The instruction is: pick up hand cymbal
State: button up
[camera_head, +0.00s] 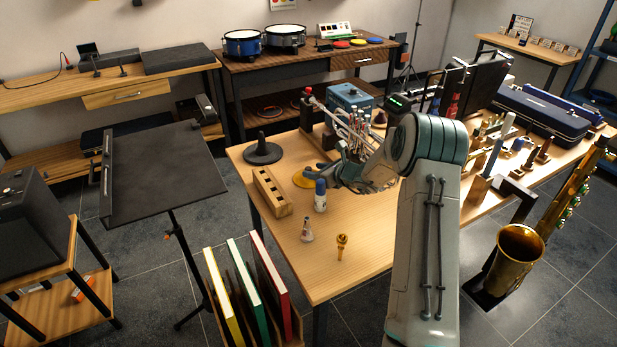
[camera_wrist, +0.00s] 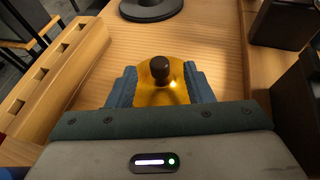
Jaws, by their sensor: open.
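The hand cymbal is a small golden disc with a dark round knob; it lies on the wooden table (camera_head: 270,241). In the head view the cymbal (camera_head: 303,180) shows partly, just left of my gripper (camera_head: 322,172). In the wrist view the cymbal (camera_wrist: 152,92) lies between the two blue-grey fingers of my gripper (camera_wrist: 160,84), with its knob (camera_wrist: 160,69) upright at the middle. My gripper is open, one finger at each side of the cymbal. I cannot tell whether the fingers touch it. The near part of the disc is hidden by my gripper body.
A wooden block with slots (camera_head: 272,193) stands close on the left. A blue-capped bottle (camera_head: 320,196) stands in front. A black round base (camera_head: 263,152) is behind. A small bottle (camera_head: 307,230) and a brass mouthpiece (camera_head: 341,246) stand near the front edge.

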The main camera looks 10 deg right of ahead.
aim_at(311, 170)
jog(key=x, duration=0.3)
jog(key=shift+w+a+f, duration=0.15)
jog(key=shift+w+a, duration=0.05)
jog(key=shift+w, duration=0.05)
grip_shut()
